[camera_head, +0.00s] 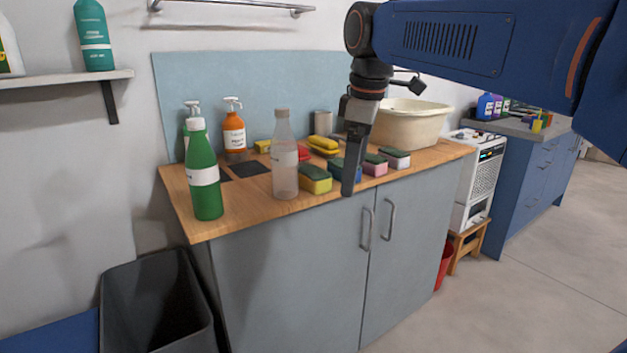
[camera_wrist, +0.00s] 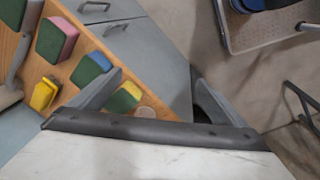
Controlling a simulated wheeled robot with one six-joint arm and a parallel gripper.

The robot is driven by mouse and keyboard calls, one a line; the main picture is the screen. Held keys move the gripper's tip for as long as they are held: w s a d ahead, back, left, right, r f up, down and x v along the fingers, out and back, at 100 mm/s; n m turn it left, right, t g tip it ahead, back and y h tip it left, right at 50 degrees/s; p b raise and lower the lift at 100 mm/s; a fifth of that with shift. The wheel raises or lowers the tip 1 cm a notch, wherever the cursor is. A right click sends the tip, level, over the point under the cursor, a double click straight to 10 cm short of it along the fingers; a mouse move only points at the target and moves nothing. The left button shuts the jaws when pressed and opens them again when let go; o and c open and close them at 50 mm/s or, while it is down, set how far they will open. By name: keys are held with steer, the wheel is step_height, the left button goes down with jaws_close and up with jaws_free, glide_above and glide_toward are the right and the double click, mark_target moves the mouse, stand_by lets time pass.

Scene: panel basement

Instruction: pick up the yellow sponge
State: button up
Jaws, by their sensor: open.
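The yellow sponge (camera_head: 316,182) has a dark green top face and lies near the front edge of the wooden counter. It shows in the wrist view (camera_wrist: 131,90), beside the left finger and on the inner side of it. My gripper (camera_head: 349,188) hangs pointing down by the counter's front edge, just right of the yellow sponge in the head view. In the wrist view my gripper (camera_wrist: 157,72) is open, with nothing held between the fingers. I cannot tell how far the fingertips are from the sponge.
Blue, pink and pale sponges (camera_head: 398,158) sit to the right on the counter (camera_head: 243,212). A clear bottle (camera_head: 285,160) stands close left of the yellow sponge. A green bottle (camera_head: 204,175) stands further left. Yellow items (camera_head: 323,143) and a cream basin (camera_head: 408,124) are behind.

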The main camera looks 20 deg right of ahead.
mark_target(313, 170)
steer(key=w+a+r+n+g, duration=0.1)
steer(key=w+a+r+n, duration=0.1)
steer(key=w+r+n, duration=0.5)
steer(key=w+a+r+n+g, duration=0.1)
steer(key=w+a+r+n, duration=0.2)
steer(key=w+r, duration=0.35)
steer(key=f, duration=0.6)
steer(key=w+f, duration=0.1)
steer(key=f, duration=1.1)
steer(key=shift+w+d+f, duration=0.2)
steer(key=shift+w+f, duration=0.05)
steer(key=shift+f, duration=0.15)
steer(key=c, duration=1.2)
steer(key=shift+r, duration=0.1)
step_height(313, 170, up, 10)
